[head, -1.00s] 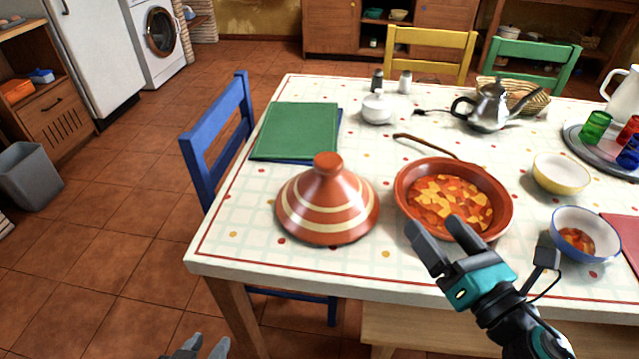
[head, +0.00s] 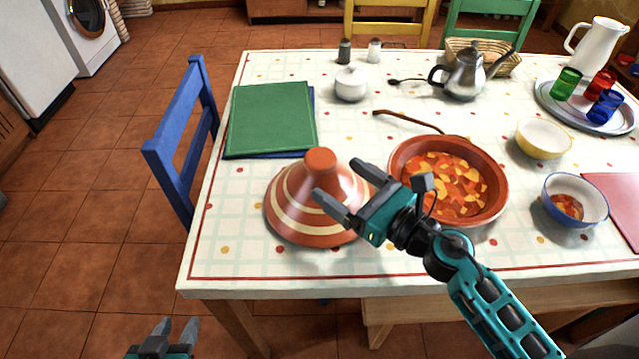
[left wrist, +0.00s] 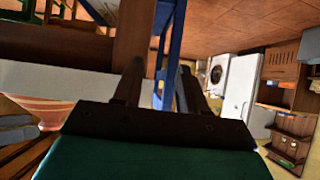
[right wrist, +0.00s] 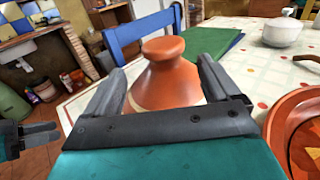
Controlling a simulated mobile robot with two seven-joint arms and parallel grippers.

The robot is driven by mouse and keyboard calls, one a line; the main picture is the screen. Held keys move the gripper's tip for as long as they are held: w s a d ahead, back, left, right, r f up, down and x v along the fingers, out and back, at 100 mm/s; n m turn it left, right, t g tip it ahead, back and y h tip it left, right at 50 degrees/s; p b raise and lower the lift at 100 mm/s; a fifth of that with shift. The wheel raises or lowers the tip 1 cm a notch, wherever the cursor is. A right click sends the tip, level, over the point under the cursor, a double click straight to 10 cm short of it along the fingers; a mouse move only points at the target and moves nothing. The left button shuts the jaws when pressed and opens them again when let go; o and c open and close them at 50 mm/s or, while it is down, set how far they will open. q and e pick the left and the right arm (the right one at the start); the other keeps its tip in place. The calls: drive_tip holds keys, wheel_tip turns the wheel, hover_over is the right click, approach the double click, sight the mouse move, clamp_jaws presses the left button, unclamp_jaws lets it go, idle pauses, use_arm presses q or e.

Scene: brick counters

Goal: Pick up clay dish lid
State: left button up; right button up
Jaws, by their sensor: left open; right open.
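The clay dish lid (head: 295,205), a reddish-brown cone with cream bands and a round knob (head: 320,160), stands upright on the table. My right gripper (head: 342,180) is open over the lid's right side in the head view. In the right wrist view the lid (right wrist: 165,75) shows beyond and between the open fingers (right wrist: 160,85), its knob at the top; I see no grip on it. My left gripper (head: 172,330) is open and empty, low in front of the table at the bottom left. In the left wrist view a lid edge (left wrist: 35,107) shows at the left.
A clay dish (head: 400,200) of stew with a wooden spoon is right of the lid. A white sugar bowl (head: 350,85), teapot (head: 465,75) and bowls (head: 543,138) stand farther off. A blue chair (head: 180,140) is at the left edge.

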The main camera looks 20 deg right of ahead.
sight(320, 161)
drive_tip(key=shift+w+a, duration=0.3)
drive_tip(key=shift+w, duration=0.25)
drive_tip(key=shift+d+p+x, duration=0.15)
drive_tip(key=shift+p+x, duration=0.2)
drive_tip(key=shift+x, duration=1)
drive_tip(key=shift+d+p+x, duration=0.15)
drive_tip(key=shift+p+x, duration=0.2)
drive_tip(key=shift+x, duration=0.95)
drive_tip(key=shift+w+r, duration=0.15)
drive_tip(key=shift+c, duration=0.2)
clamp_jaws()
drive_tip(key=shift+r, duration=0.1)
